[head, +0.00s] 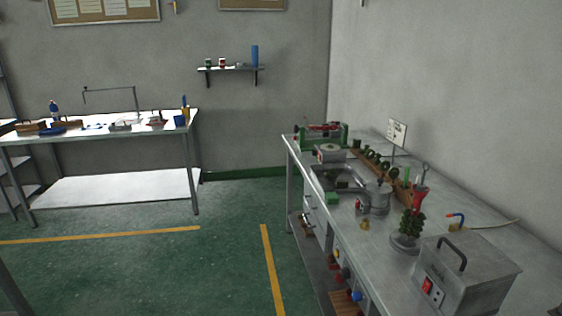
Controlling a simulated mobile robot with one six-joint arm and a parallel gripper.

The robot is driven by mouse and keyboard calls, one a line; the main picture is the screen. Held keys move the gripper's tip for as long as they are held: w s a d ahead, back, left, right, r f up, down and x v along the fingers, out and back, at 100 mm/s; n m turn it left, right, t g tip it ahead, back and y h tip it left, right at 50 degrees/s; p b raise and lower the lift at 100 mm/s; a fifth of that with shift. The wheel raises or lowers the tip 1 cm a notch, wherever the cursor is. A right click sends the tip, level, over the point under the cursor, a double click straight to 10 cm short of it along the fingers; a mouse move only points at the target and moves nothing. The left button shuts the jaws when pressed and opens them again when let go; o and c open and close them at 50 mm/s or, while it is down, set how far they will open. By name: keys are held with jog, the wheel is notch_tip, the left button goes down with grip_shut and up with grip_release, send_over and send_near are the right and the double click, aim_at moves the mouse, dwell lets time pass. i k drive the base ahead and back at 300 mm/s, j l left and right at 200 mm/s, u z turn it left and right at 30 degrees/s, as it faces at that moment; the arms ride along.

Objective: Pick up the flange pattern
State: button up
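Several small dark green pieces stand in a row on a brown wooden strip (403,190) along the back of the right bench (462,222). One green ring-like piece (384,167) is among them. They are too small to tell which is the flange pattern. Another green block (333,199) lies by the front edge of the bench, beside a recessed tray (322,178). My gripper is not in view.
A grey box with a handle and red switch (465,275), a green wax tree (411,224) on a round base and a metal pot (376,196) crowd the right bench. Green floor (150,265) between is clear.

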aim_at(333, 173)
jog(key=i+j+z, duration=0.1)
jog(key=i, duration=0.4)
jog(key=i+j+z, duration=0.1)
jog(key=i, duration=0.4)
jog(key=i+j+z, duration=0.1)
jog(key=i+j, duration=0.2)
jog(key=i, duration=0.15)
jog(key=i+j+z, duration=0.1)
jog(key=i+j, duration=0.15)
jog(key=i, duration=0.2)
jog(key=i+j+z, duration=0.1)
jog(key=i+j, duration=0.15)
jog(key=i, duration=0.25)
jog(key=i+j+z, duration=0.25)
jog(key=z, duration=0.2)
jog(key=i+j+z, duration=0.6)
jog(key=j+z, duration=0.3)
jog(key=i+j+z, duration=0.1)
jog(key=j+z, duration=0.35)
